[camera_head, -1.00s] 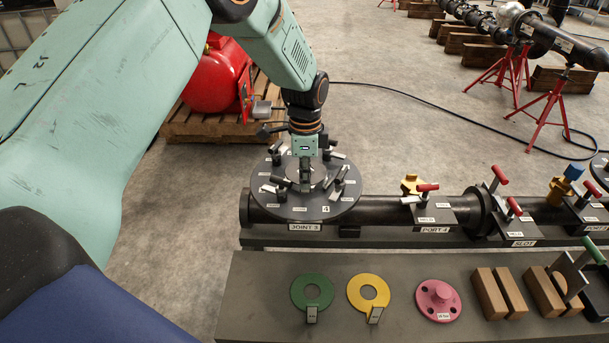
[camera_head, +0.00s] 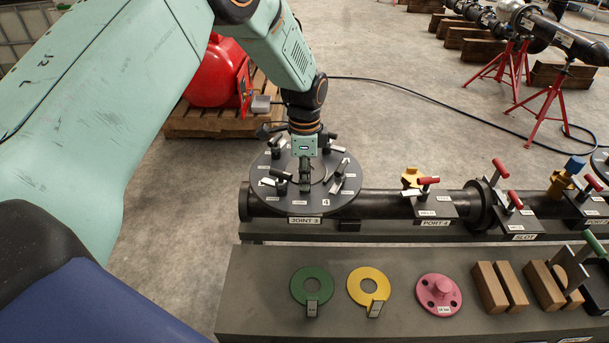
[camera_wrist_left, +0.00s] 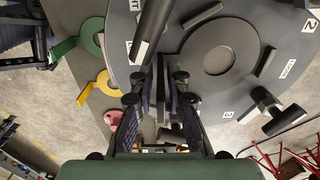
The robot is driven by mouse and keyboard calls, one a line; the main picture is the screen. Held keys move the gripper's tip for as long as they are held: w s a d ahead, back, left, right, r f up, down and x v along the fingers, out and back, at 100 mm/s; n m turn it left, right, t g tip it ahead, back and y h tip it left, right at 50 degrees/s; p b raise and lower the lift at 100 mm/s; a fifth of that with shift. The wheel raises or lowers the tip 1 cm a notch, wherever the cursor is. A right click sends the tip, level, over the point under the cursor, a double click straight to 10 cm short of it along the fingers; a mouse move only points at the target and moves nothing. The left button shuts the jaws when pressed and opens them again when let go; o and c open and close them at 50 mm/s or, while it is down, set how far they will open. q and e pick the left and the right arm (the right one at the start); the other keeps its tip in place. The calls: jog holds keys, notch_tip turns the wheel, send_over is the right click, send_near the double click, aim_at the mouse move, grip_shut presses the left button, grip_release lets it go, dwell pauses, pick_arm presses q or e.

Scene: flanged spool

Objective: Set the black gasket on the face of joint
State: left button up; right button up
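The black gasket (camera_wrist_left: 190,52) shows as a dark ring against the round face of joint 3 (camera_head: 340,203), about centred there. I cannot tell whether it touches the face. My left gripper (camera_head: 305,180) points down at the middle of this face; in the left wrist view (camera_wrist_left: 166,75) its two fingers close in on each other at the ring's edge, seemingly on its upright tab. The tab is mostly hidden between the fingers. My right gripper is in neither view.
Several clamps stand around the joint's rim, close to my fingers. A green ring (camera_head: 298,285), a yellow ring (camera_head: 355,290) and a pink flange (camera_head: 438,287) lie on the bench (camera_head: 250,300) in front. A pipe (camera_head: 380,203) runs right from the joint.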

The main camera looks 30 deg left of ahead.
pick_arm(q)
jog(key=shift+o, duration=1.3)
jog(key=shift+d, duration=0.1)
notch_tip(320, 180, up, 12)
jog(key=shift+r, duration=0.1)
